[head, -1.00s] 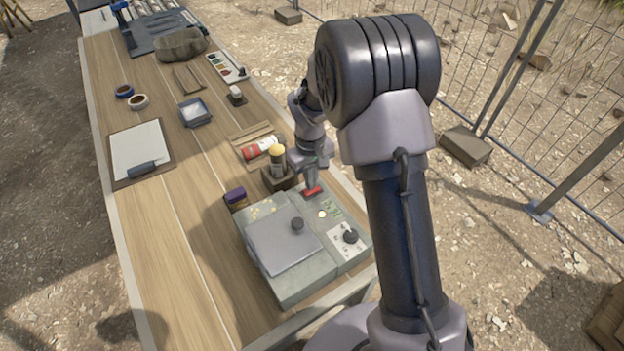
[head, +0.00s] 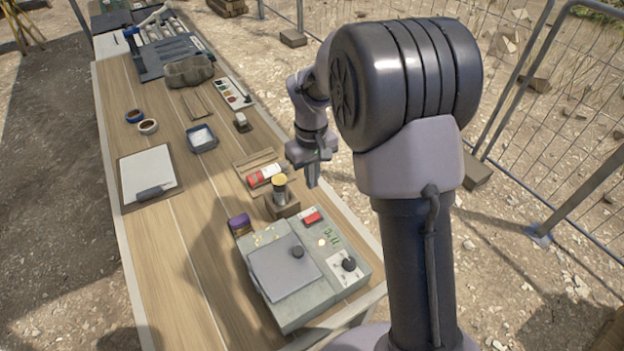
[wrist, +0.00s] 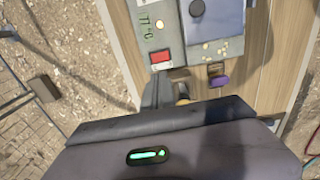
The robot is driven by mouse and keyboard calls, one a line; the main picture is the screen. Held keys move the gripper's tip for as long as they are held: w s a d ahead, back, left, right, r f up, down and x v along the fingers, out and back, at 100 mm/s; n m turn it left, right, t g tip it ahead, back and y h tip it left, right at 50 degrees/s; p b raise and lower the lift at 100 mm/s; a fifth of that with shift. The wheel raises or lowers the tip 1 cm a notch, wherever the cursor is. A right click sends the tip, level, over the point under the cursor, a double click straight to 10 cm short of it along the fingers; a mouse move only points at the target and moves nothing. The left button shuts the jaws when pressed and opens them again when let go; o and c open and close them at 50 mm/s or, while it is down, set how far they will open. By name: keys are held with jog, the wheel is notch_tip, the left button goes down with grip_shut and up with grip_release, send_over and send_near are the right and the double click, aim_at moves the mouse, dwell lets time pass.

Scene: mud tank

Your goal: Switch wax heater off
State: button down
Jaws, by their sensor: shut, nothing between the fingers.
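The wax heater (head: 325,295) is a grey-green box with a flat lid (head: 282,268) and a black lid knob, at the near end of the table. A red rocker switch (head: 312,217) sits on its top panel, with a small pale lamp (head: 321,242) and green writing beside it. The switch also shows in the wrist view (wrist: 160,57), near green characters like "77 C". I cannot tell which way the rocker is tipped. My gripper (head: 313,184) is shut and empty, above and beyond the switch and apart from it. Its fingers also show in the wrist view (wrist: 156,92).
A clipboard (head: 148,175) lies farther left. Wire fencing (head: 540,130) stands on the right.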

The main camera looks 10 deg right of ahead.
aim_at(315, 216)
jog(key=f+b, duration=0.3)
jog(key=f, duration=0.1)
jog(key=f+b, duration=0.3)
jog(key=f, duration=0.2)
jog(key=d+f+b, duration=0.1)
jog(key=f+b, duration=0.2)
jog(key=f, duration=0.2)
jog(key=shift+w+d+f, duration=0.1)
jog(key=shift+w, duration=0.2)
jog(key=shift+d+f, duration=0.1)
jog(key=shift+f, duration=0.1)
jog(key=shift+s, duration=0.1)
jog(key=shift+s+a+r, duration=0.15)
jog(key=shift+a+r, duration=0.1)
jog(key=shift+a, duration=0.55)
